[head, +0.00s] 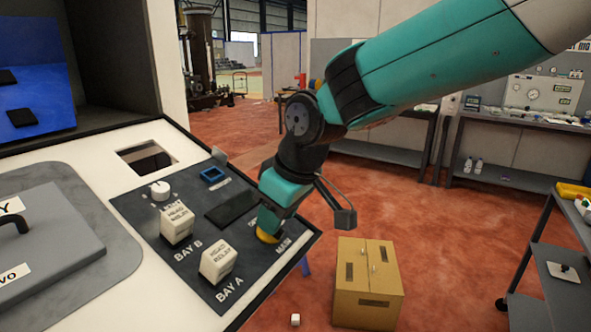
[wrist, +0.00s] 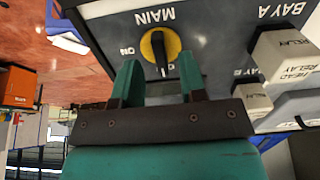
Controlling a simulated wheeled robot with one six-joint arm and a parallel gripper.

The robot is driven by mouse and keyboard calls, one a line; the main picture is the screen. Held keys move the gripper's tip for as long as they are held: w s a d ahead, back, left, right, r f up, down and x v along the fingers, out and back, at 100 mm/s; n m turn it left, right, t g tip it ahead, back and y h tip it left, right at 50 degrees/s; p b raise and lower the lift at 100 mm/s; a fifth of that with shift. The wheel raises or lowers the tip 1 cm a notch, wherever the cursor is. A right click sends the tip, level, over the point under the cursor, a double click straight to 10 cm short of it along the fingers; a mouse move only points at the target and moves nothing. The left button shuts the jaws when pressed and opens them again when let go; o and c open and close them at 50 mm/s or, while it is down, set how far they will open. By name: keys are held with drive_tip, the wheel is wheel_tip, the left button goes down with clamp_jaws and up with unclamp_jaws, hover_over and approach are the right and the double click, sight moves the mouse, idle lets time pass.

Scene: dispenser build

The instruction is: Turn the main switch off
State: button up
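The main switch is a yellow disc with a black bar knob (wrist: 158,50), under the upside-down word MAIN in the wrist view. An ON label stands beside it; another label is partly covered by the gripper. The knob's bar runs roughly up and down in that view. In the head view the yellow disc (head: 267,237) shows at the panel's right corner, partly hidden by the gripper. My gripper (wrist: 159,70) is open, its two green fingers apart on either side of the knob's line, with nothing held. I cannot tell whether they touch the switch.
White relay blocks stand at BAY B (head: 177,224) and BAY A (head: 217,262), close beside the switch. A white dial (head: 160,190) and a blue-framed socket (head: 214,175) sit farther back on the panel. A cardboard box (head: 367,285) stands on the floor to the right.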

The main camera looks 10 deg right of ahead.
drive_tip(key=b+v, duration=0.1)
drive_tip(key=v, duration=1.4)
drive_tip(key=shift+d+r, duration=0.2)
drive_tip(key=shift+r, duration=0.1)
drive_tip(key=s+d+f+m+g, duration=0.1)
drive_tip(key=s+d+f, duration=0.3)
drive_tip(key=s+f, duration=0.4)
drive_tip(key=s+d+f+m+g, duration=0.1)
drive_tip(key=s+d+f, duration=0.3)
drive_tip(key=s+f, duration=0.4)
drive_tip(key=shift+s+m+g+y, duration=0.4)
drive_tip(key=shift+s+m, duration=0.4)
drive_tip(key=shift+s, duration=0.3)
